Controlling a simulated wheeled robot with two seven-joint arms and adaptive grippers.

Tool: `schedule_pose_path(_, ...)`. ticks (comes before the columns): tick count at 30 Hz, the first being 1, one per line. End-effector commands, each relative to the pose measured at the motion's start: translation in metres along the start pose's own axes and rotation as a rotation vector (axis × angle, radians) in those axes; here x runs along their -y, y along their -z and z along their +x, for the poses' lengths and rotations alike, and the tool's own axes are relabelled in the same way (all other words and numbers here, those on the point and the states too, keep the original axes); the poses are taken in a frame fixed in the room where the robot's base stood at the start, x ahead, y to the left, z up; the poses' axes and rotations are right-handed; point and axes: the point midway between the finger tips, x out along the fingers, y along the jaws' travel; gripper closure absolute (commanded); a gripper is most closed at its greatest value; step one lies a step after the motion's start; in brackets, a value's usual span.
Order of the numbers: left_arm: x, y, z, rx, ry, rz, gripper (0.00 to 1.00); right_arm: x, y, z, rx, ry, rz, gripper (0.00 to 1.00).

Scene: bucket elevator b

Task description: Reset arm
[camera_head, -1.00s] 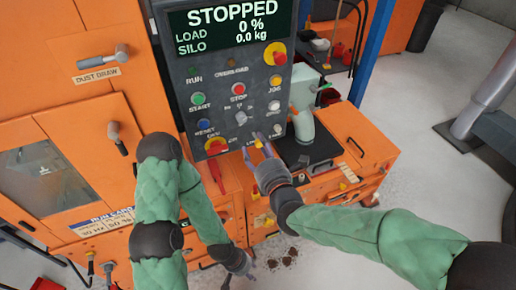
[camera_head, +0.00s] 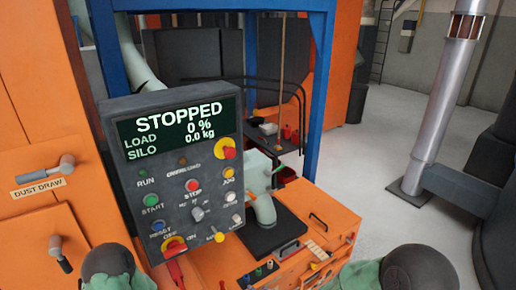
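My two arms show only as dark joints and green sleeves at the bottom edge of the head view, one left of the control panel and one to the right. Both grippers are out of view, so what they hold cannot be seen. The grey control panel (camera_head: 170,205) stands in the middle. Its screen (camera_head: 180,128) reads STOPPED, load 0 % and silo 0.0 kg. Below are several buttons, including a green START button (camera_head: 151,200) and a red STOP button (camera_head: 192,186).
Orange cabinets with a dust draw handle (camera_head: 60,168) stand at left. An orange bench (camera_head: 320,215) with a pale green pipe (camera_head: 262,205) is right of the panel. A blue post (camera_head: 318,100) rises behind. A metal column (camera_head: 440,100) stands on the grey floor (camera_head: 375,170), which is open.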

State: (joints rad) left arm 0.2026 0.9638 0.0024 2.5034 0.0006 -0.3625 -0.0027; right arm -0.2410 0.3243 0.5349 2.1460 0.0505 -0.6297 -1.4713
Motion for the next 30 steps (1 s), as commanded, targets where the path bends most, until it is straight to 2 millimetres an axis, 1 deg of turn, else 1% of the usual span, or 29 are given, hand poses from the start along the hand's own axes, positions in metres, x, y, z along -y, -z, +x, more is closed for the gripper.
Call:
schedule_pose_path(1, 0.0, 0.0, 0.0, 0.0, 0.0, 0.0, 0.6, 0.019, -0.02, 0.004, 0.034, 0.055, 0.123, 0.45)
schedule_pose_path(3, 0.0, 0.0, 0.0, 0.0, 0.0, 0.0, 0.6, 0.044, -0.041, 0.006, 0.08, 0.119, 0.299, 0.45)
schedule_pose_path(5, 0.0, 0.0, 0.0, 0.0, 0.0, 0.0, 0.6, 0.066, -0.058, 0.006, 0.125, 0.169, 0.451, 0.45)
schedule_pose_path(6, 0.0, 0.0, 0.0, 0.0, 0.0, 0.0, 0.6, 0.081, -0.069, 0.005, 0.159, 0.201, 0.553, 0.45)
schedule_pose_path(8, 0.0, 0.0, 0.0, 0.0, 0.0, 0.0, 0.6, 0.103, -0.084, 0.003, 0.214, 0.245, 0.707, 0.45)
schedule_pose_path(9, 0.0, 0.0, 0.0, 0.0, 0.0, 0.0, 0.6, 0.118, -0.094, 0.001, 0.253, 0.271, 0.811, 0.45)
schedule_pose_path(13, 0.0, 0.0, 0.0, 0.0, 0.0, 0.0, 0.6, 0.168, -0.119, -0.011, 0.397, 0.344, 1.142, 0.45)
schedule_pose_path(15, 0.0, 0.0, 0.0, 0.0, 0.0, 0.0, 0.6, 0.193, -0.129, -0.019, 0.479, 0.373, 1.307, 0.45)
schedule_pose_path(18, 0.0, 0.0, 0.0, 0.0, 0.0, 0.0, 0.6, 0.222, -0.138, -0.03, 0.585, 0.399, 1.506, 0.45)
schedule_pose_path(21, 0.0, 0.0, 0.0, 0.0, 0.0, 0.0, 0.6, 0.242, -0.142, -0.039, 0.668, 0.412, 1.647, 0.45)
schedule_pose_path(24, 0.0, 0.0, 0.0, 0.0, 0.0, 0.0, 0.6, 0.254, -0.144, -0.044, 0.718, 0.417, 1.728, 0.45)
schedule_pose_path(30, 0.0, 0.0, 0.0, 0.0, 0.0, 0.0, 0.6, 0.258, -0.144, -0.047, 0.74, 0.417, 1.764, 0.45)
